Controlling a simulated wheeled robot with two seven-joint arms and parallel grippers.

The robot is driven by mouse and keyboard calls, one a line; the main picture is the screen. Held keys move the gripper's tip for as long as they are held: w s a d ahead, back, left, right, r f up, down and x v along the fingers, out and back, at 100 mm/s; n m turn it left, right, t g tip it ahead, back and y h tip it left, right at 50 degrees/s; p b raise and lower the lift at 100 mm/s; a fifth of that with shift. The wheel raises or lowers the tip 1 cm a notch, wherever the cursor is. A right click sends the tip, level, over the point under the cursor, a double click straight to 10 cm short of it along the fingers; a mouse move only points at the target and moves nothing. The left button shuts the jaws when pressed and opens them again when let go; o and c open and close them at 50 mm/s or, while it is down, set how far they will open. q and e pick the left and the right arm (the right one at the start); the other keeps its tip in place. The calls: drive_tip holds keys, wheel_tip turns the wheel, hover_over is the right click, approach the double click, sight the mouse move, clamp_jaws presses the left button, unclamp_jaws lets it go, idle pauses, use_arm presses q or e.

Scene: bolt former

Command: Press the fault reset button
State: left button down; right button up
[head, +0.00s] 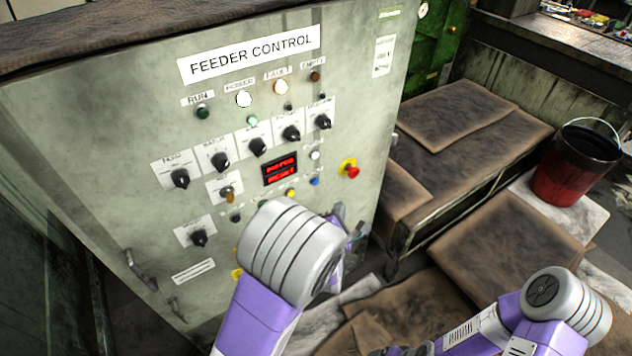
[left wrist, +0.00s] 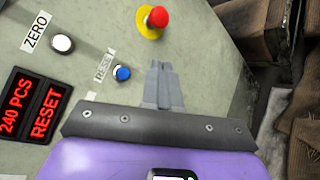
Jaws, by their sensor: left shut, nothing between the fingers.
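The feeder control panel (head: 130,130) fills the left half of the head view. A small blue button (head: 315,181) sits low on its right side, below a white button (head: 315,155). In the left wrist view the blue button (left wrist: 123,73) has a RESET label (left wrist: 103,64) beside it. The display (left wrist: 30,110) reads "240 PCS RESET". My left gripper (left wrist: 159,68) is shut and empty, its tips just right of the blue button, with no clear contact. In the head view my left arm hides part of the lower panel. My right arm enters at lower right; its fingers do not show.
A red emergency stop (head: 350,170) on a yellow base is right of the blue button. Several black knobs (head: 258,147) and indicator lamps, including a lit FAULT lamp (head: 281,87), are on the panel. A low padded bench (head: 460,150) and a red-black bucket (head: 575,165) stand to the right.

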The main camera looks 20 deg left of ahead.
sight(315, 181)
use_arm(q)
drive_tip(key=w+a, duration=0.4)
drive_tip(key=a, duration=0.2)
drive_tip(key=shift+w, duration=0.35)
drive_tip(key=shift+a, duration=0.1)
idle(1.7)
drive_tip(key=shift+w+a+b, duration=0.25)
drive_tip(key=shift+w+b, duration=0.05)
drive_tip(key=shift+b, duration=0.15)
